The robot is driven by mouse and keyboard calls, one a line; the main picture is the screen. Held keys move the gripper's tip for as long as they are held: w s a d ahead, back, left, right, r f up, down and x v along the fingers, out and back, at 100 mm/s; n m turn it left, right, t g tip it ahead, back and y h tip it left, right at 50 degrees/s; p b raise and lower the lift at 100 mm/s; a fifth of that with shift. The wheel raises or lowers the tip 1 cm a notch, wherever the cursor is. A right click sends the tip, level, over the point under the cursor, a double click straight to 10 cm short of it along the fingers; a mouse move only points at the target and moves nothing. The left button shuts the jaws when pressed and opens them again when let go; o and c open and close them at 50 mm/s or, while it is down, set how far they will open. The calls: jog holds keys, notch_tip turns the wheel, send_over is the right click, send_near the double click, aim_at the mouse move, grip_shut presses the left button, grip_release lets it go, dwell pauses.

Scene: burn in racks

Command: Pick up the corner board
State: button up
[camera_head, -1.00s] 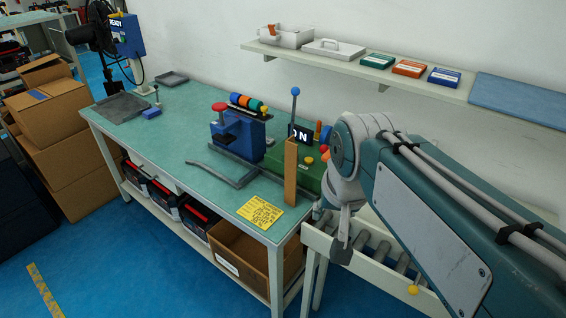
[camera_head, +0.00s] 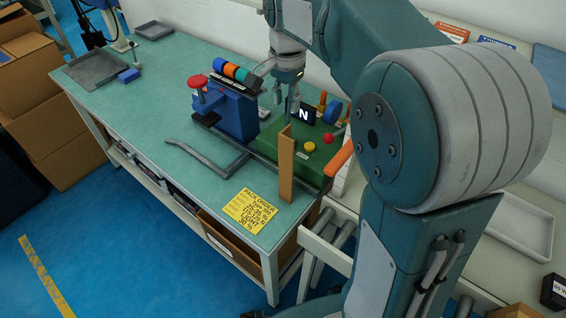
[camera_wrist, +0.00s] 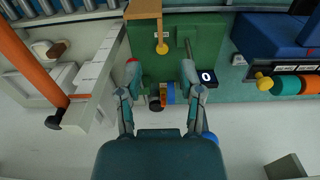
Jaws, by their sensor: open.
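The corner board (camera_head: 286,164) is a narrow brown upright strip. It stands at the front of the green machine (camera_head: 310,158), near the bench's right corner. Its brown end shows at the top of the wrist view (camera_wrist: 144,9). My gripper (camera_head: 278,88) points down above the back of the green machine, behind the corner board and apart from it. In the wrist view, my gripper (camera_wrist: 160,70) has its two fingers spread, with nothing held between them. The machine's back part, with small blue and orange pieces, lies below them.
A blue press (camera_head: 232,110) with a red knob and coloured rolls stands left of the machine. A grey bent rail (camera_head: 215,170) and a yellow note (camera_head: 249,210) lie on the teal bench (camera_head: 165,110). A roller conveyor (camera_head: 330,232) adjoins the right end.

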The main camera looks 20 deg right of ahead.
aim_at(284, 132)
notch_tip(284, 132, down, 4)
jog(key=shift+d+r, duration=0.15)
jog(key=shift+r, duration=0.1)
jog(key=f, duration=0.5)
jog(key=shift+s+a+f, duration=0.1)
jog(key=shift+a+f, duration=0.05)
jog(key=shift+a, duration=0.25)
grip_shut()
